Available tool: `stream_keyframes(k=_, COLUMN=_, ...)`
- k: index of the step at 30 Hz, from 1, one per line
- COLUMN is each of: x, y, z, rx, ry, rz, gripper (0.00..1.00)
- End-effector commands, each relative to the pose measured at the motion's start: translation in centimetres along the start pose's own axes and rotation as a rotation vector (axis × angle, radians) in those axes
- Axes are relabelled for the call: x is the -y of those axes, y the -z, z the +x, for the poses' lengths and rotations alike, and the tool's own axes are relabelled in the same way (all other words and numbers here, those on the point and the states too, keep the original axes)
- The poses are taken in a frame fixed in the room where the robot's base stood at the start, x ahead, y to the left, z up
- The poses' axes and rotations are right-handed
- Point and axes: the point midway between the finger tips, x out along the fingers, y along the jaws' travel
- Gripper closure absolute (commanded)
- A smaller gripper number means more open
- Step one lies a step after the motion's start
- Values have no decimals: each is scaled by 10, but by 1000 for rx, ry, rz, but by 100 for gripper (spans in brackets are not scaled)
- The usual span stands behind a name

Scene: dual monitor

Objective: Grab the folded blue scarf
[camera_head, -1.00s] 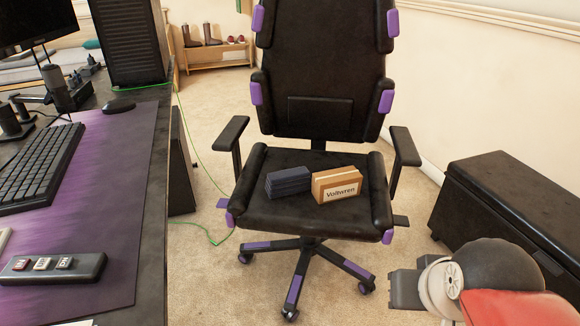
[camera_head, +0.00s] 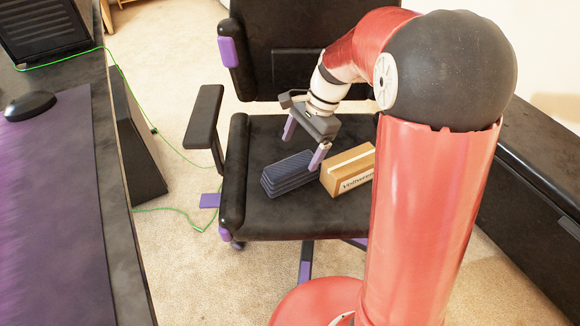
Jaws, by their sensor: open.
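The folded blue scarf (camera_head: 288,176) is a dark blue stack of layers lying on the black seat of the office chair. My gripper (camera_head: 304,147) is above the scarf, its two purple-tipped fingers spread apart and pointing down. One finger is over the scarf's far side and the other is near its right end, by the gap to the box. The gripper is open and holds nothing. I cannot tell whether a finger touches the scarf.
A cardboard box (camera_head: 347,170) labelled "Voltwren" stands just right of the scarf. The chair's armrest (camera_head: 204,117) rises at the left and its backrest (camera_head: 290,60) behind. The desk (camera_head: 120,250) runs along the left. A dark bench (camera_head: 535,180) is at the right.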

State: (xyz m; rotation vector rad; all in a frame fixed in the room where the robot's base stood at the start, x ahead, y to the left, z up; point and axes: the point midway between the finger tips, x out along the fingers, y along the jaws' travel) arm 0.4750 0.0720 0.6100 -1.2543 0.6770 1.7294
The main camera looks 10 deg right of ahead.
Motion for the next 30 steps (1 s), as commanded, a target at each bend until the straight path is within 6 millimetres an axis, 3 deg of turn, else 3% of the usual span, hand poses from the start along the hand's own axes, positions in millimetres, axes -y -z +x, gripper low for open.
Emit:
stream_keyframes(k=6, x=14, y=7, z=22, rx=39, ry=-30, rz=96, gripper=13)
stream_keyframes(k=21, x=12, y=7, z=87, rx=40, ry=-33, rz=98, gripper=13)
stream_keyframes(k=30, x=12, y=6, z=96, rx=39, ry=-29, rz=96, gripper=13)
